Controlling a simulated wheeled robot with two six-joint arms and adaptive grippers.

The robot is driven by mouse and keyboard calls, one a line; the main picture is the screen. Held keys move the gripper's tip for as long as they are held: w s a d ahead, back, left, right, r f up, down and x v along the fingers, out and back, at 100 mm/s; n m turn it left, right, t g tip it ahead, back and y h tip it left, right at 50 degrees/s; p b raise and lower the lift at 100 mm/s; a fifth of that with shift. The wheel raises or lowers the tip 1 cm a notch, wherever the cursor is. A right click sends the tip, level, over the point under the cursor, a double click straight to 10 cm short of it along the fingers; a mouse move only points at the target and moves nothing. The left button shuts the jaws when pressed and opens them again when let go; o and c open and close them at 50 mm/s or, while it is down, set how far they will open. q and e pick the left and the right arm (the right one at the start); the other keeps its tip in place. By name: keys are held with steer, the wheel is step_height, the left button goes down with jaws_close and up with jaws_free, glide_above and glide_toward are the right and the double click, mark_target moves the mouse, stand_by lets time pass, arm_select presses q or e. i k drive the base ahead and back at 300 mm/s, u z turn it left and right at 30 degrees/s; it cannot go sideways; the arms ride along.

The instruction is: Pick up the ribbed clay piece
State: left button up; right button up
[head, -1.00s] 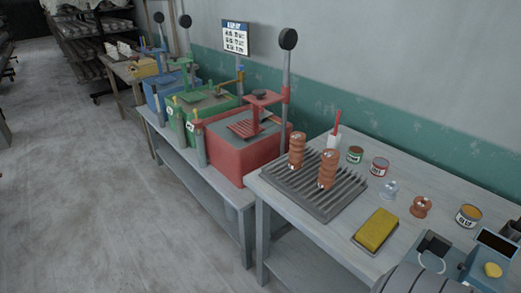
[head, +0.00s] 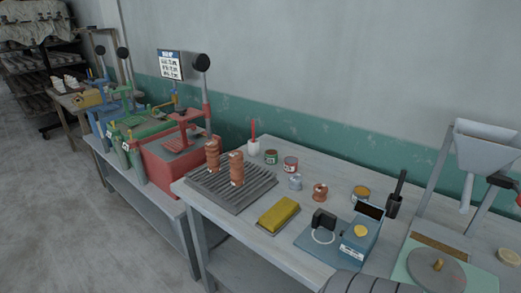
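Two ribbed reddish-brown clay pieces stand upright on a grey slatted rack (head: 262,192) on the near table. One ribbed clay piece (head: 212,156) is at the rack's back left; the other ribbed clay piece (head: 236,169) is a little nearer and to the right. A smaller brown spool-shaped piece (head: 320,193) and a grey one (head: 295,182) stand on the tabletop right of the rack. I cannot tell which the task means.
A yellow sponge (head: 278,214) lies in front of the rack. A blue device (head: 345,240) and a round grey plate (head: 436,268) are to the right. A red machine (head: 178,165) is left.

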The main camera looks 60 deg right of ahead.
mark_target(236, 158)
steer(key=z, duration=1.05)
steer(key=i, duration=0.15)
steer(key=u, duration=0.25)
